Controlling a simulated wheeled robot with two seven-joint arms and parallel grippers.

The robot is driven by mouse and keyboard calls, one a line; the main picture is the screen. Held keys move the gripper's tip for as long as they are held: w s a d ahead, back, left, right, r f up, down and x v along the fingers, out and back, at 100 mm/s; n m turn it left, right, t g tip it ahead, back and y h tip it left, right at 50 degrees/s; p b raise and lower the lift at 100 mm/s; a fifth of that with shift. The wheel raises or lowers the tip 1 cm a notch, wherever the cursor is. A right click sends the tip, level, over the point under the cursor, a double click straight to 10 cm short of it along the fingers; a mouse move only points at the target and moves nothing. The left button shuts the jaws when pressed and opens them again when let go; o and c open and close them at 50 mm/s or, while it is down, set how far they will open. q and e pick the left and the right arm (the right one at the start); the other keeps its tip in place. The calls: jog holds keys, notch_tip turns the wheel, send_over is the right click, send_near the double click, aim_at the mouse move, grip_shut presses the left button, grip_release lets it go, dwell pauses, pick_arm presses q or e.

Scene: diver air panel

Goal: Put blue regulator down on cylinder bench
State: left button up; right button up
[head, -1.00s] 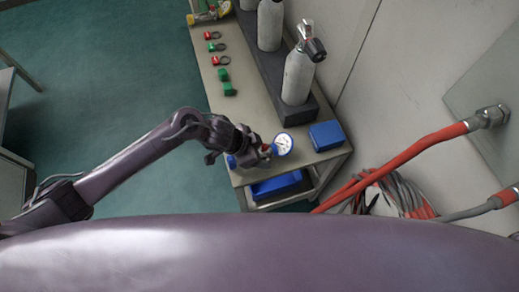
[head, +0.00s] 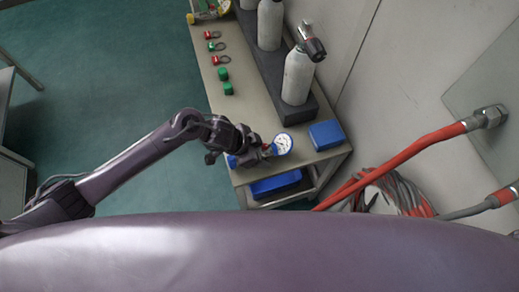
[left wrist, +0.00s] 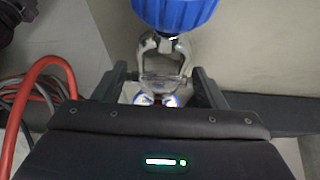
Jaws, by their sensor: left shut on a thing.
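The blue regulator shows in the head view as a white-faced gauge with a blue rim (head: 282,144), at the near end of the cylinder bench (head: 246,117). My left gripper (head: 262,153) is shut on it. In the left wrist view the regulator's blue knob (left wrist: 176,12) and metal yoke (left wrist: 163,55) stand out beyond the fingers of my left gripper (left wrist: 160,88). The regulator is at or just above the bench top; I cannot tell whether it touches. My right gripper is not in view.
A blue box (head: 326,134) sits right of the regulator. Grey cylinders (head: 297,78) stand in a dark rack along the wall. Green caps (head: 223,74) and red and green rings lie farther up the bench. A blue case (head: 276,184) is on the lower shelf. Red hoses (head: 400,158) hang at right.

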pick_arm(q)
jog(key=shift+f, duration=0.4)
dwell(0.4)
jog(key=o, duration=1.4)
jog(key=shift+o, duration=0.6)
jog(key=shift+f, duration=0.1)
jog(key=v, duration=0.8)
jog(key=shift+p, duration=0.35)
